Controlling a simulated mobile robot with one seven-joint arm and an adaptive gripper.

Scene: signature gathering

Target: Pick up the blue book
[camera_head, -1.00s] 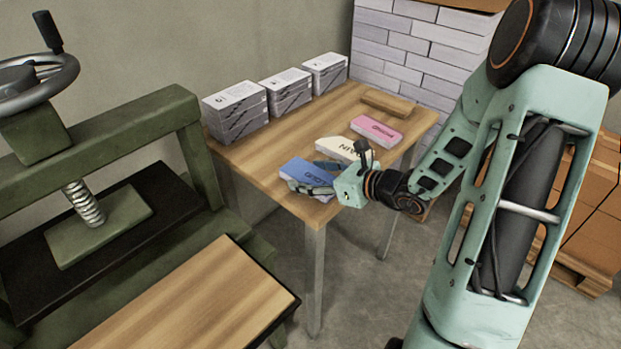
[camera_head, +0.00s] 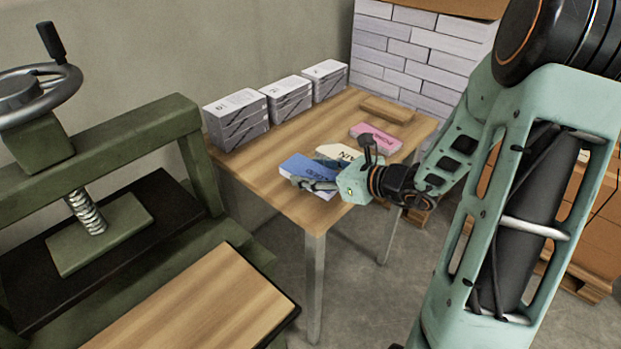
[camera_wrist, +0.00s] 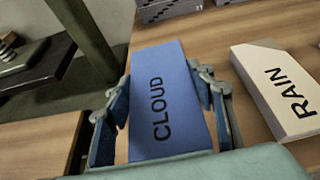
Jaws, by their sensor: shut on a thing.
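The blue book (camera_head: 302,168), marked "CLOUD", is at the near edge of the wooden table (camera_head: 262,184). My gripper (camera_head: 314,184) reaches it from the right and is shut on it. In the wrist view, the blue book (camera_wrist: 163,95) lies between the two fingers of my gripper (camera_wrist: 163,105), one along each long side. The fingers partly cover the book's sides. I cannot tell whether the book is clear of the table top.
A cream book (camera_head: 338,151) marked "RAIN" lies close by, with a pink book (camera_head: 376,137) and a wooden block (camera_head: 387,109) beyond. Stacks of white books (camera_head: 236,119) line the table's back left. A green press (camera_head: 100,150) stands at left.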

